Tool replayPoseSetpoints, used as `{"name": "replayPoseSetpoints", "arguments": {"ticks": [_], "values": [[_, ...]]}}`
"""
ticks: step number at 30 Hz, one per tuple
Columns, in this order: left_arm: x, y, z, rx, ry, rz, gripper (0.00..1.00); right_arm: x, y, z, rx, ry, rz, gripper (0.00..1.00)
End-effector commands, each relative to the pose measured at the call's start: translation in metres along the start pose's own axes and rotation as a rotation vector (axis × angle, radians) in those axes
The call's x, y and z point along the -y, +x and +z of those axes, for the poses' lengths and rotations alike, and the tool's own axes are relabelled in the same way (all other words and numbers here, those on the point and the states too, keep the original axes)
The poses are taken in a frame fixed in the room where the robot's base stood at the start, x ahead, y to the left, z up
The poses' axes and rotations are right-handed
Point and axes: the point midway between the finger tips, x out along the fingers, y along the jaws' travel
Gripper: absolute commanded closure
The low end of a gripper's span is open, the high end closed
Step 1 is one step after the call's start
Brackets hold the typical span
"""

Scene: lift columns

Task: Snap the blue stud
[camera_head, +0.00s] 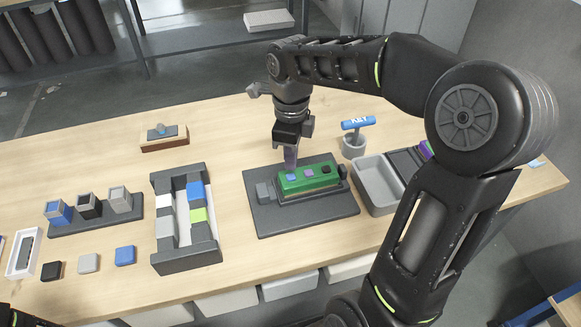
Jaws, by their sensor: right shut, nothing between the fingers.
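A green block (300,186) sits on a dark grey plate (335,208) on the table. Its top carries a blue stud (291,177), a purple stud (309,172) and a dark stud (326,169) in a row. My right gripper (290,164) points down over the left end of the block, just above or at the blue stud. It is shut, with purple-tinted tips and nothing held. I cannot tell whether the tips touch the stud. My left gripper is not seen; only a dark part shows in the bottom left corner.
A dark tray (185,262) with several coloured blocks stands left of the plate. A grey bin (376,190) and a cup with a "KEY" tool (357,124) stand to the right. Cubes on a rack (95,222) and small loose blocks lie at the left.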

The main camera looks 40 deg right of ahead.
Motion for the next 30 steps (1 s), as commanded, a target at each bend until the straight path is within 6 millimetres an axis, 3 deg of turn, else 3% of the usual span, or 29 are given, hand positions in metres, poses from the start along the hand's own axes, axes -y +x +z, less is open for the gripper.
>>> {"name": "replayPoseSetpoints", "arguments": {"ticks": [15,30], "values": [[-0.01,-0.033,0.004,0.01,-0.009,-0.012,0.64,0.0,-0.052,0.0,0.0,0.0,0.001,1.0],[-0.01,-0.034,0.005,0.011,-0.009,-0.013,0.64,0.0,-0.055,0.0,0.0,0.0,0.001,1.0]]}}
